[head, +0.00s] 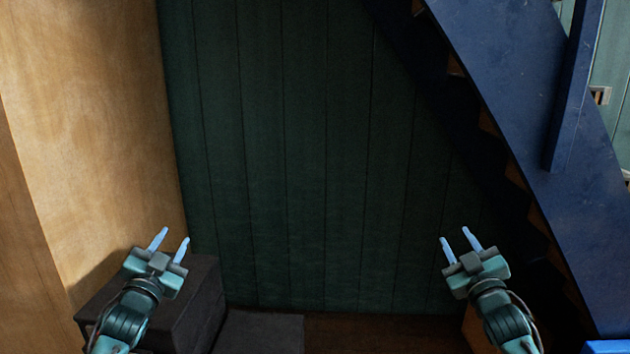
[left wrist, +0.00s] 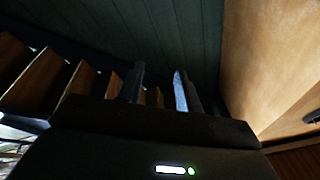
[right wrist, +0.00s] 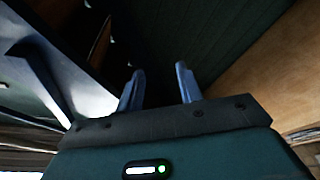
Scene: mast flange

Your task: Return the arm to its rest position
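My left gripper (head: 169,241) is at the lower left of the head view, fingers pointing up and apart, with nothing between them. Its two fingers also show in the left wrist view (left wrist: 158,88), with a gap between them. My right gripper (head: 457,244) is at the lower right of the head view, raised at about the same height. Its fingers are apart and empty, as the right wrist view (right wrist: 160,88) also shows. Neither gripper appears to touch anything.
A dark green plank wall (head: 300,150) stands ahead. A wooden panel (head: 90,120) is on the left, with a dark box (head: 207,300) below it. A blue staircase (head: 540,120) slopes down on the right. The space between the grippers looks free.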

